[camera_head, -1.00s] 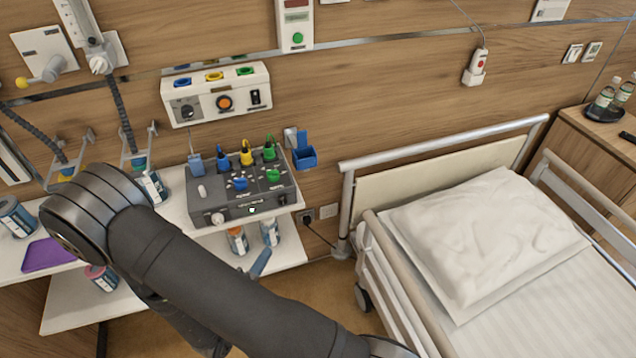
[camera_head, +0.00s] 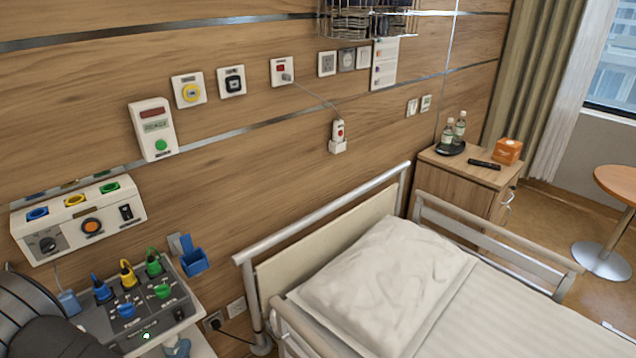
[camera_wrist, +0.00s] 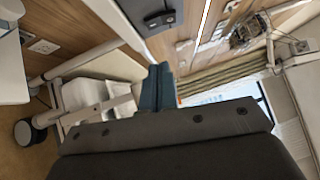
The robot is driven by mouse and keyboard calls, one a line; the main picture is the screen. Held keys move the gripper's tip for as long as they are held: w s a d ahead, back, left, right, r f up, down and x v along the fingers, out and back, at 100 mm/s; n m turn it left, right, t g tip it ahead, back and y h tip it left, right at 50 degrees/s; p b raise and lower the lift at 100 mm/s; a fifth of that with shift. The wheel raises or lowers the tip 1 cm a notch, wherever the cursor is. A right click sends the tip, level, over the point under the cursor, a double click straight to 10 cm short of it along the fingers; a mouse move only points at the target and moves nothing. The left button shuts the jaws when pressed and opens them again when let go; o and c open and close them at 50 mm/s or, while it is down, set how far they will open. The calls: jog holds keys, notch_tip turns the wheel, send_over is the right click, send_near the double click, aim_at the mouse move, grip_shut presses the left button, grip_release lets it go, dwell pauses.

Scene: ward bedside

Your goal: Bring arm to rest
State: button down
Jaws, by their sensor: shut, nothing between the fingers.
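In the wrist view, the blue-teal fingers of my gripper (camera_wrist: 158,88) are together, with nothing seen between them. They stick out past a dark part of my own arm that fills the lower middle of the view. In the head view, only a dark curved piece of my arm shows at the lower left corner, beside the grey control box (camera_head: 135,312). I cannot make out my gripper for sure in the head view.
The grey box with coloured plugs stands on a white shelf below the wall panel (camera_head: 80,217). A bed with a white pillow (camera_head: 385,268) and metal rails is at the centre right. A bedside cabinet (camera_head: 455,187) holds bottles, a remote and an orange box.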

jog(key=shift+w+a+r, duration=0.1)
jog(key=shift+w+a, duration=0.3)
jog(key=shift+w, duration=0.35)
jog(key=shift+w+a+r, duration=0.1)
jog(key=shift+w+a, duration=0.25)
jog(key=shift+w, duration=0.35)
jog(key=shift+w+a+r, duration=0.1)
jog(key=shift+w+a, duration=0.3)
jog(key=shift+w, duration=0.35)
